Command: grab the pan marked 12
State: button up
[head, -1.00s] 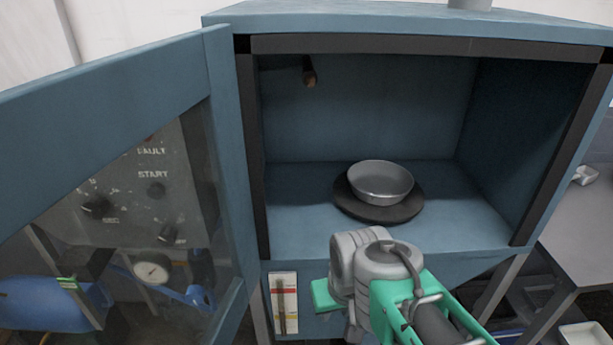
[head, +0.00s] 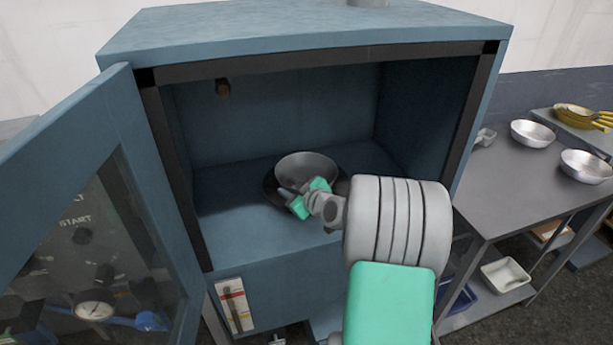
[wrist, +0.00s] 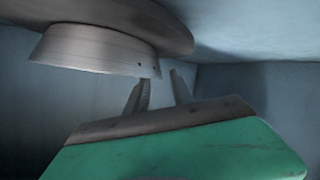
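A round grey metal pan (head: 306,166) sits on a dark round plate (head: 342,186) inside the blue cabinet. No number is legible on it. My gripper (head: 300,196) is inside the cabinet, at the front of the pan, and hides part of its rim and the plate. In the wrist view, which looks upside down, the pan (wrist: 95,52) hangs at upper left under the plate (wrist: 150,18). My gripper's two fingers (wrist: 160,90) stand apart with nothing visible between them, just beside the pan's rim. I cannot tell whether they touch it.
The cabinet (head: 300,58) is open at the front, with its glass door (head: 110,215) swung out to the left. Its side walls and front edge surround my arm. A grey table (head: 505,185) at right carries several metal pans, with a white tray (head: 508,274) below.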

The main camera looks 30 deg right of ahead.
aim_at(283, 186)
jog(key=x, duration=0.4)
jog(key=shift+p, duration=0.35)
jog(key=shift+s, duration=0.1)
jog(key=shift+c, duration=0.6)
jog(key=c, duration=0.5)
grip_shut()
jog(key=shift+f, duration=0.1)
